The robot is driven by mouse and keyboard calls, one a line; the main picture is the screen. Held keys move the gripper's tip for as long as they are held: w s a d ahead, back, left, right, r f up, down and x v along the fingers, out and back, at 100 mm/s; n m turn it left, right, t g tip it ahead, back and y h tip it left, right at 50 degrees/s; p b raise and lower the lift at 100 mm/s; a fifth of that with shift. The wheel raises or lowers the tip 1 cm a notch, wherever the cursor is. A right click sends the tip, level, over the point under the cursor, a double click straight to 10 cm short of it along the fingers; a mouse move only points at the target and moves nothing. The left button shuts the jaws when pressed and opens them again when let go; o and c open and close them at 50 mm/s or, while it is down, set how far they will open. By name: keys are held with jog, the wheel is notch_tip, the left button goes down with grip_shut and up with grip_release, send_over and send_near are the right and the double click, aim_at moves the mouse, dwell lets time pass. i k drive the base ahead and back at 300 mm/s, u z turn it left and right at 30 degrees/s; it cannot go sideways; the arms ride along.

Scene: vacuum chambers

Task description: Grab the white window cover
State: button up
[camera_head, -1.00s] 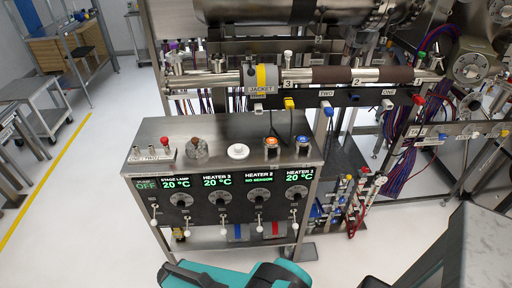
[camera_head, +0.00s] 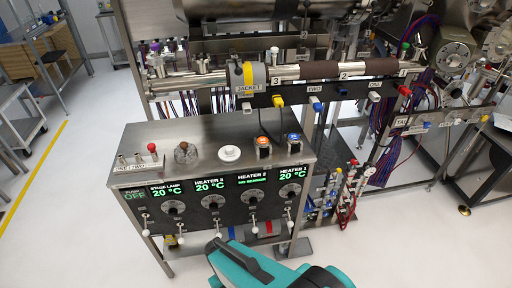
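A small round white cover (camera_head: 229,153) lies flat on the steel top of the heater control cabinet (camera_head: 205,131), near its middle. It sits between a brownish metal knob-like part (camera_head: 186,152) on its left and an orange-topped block (camera_head: 263,146) on its right. My gripper is not visible in the head view. A teal and dark part of my own arm shows at the bottom edge, in front of the cabinet and apart from the cover.
A blue-topped block (camera_head: 293,145) stands at the cabinet's right. Small connectors and a red knob (camera_head: 152,148) stand at its left. A steel pipe rail with a grey-yellow jacket (camera_head: 250,78) runs behind. Cables hang at the right.

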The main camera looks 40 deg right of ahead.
aim_at(228, 154)
jog(key=z, duration=0.65)
jog(key=k, duration=1)
jog(key=u, duration=0.05)
jog(key=i, duration=0.9)
jog(key=z, duration=0.05)
